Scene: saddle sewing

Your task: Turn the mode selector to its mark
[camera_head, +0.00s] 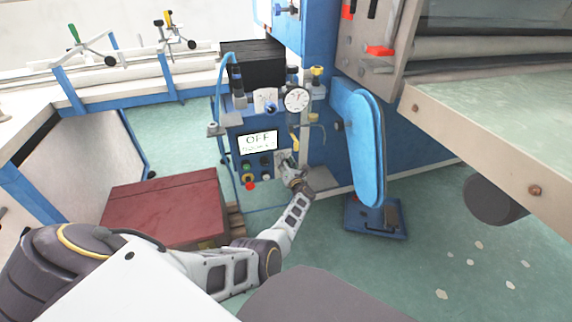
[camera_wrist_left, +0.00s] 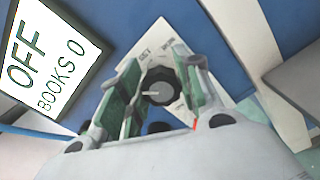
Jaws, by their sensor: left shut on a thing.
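The mode selector (camera_wrist_left: 160,87) is a dark round knob with a pale pointer line, on a white diamond-shaped plate (camera_wrist_left: 160,38) with small lettering I cannot read surely. In the left wrist view the pointer line lies roughly level, toward the left of the picture. My left gripper (camera_head: 286,161) reaches the blue control panel right of the display in the head view, and hides the knob there. In the left wrist view its green-padded fingers stand on both sides of the knob, shut on it. The display (camera_head: 258,142) reads OFF; the wrist view adds BOOKS 0. My right gripper is not in view.
Green, red and dark buttons (camera_head: 249,179) sit under the display, left of my gripper. A dial gauge (camera_head: 297,99) is above. A blue padded arm (camera_head: 369,150) stands to the right. A dark red box (camera_head: 165,209) is on the floor at left.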

